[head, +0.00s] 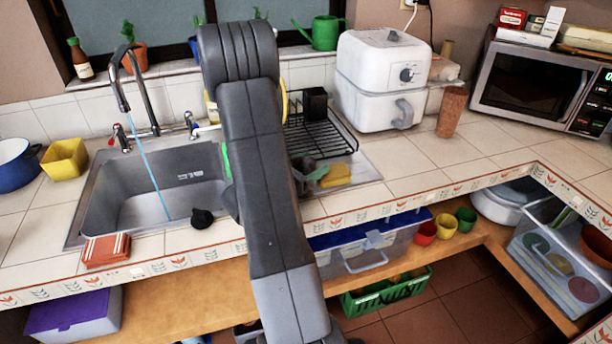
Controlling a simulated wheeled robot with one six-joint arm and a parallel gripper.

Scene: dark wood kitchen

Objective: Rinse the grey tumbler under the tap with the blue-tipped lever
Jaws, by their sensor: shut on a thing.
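The tap (144,90) arches over the left part of the steel sink (110,192). A thin blue stream of water (150,170) runs from its spout to the sink floor. The blue-tipped lever (206,128) is at the right of the tap, partly behind my arm; the red-tipped lever (120,137) is at its left. My arm reaches across the sink's right side and hides what is behind it. My gripper is not visible. A grey shape (303,170) shows just right of my arm by the drainer; I cannot tell whether it is the grey tumbler.
A black drying rack (325,140) stands right of my arm, with a yellow sponge (337,175) in front. A white air fryer (380,80) and a brown tumbler (451,112) stand further right. A yellow tub (65,160) is left of the sink, an orange cloth (106,250) at its front edge.

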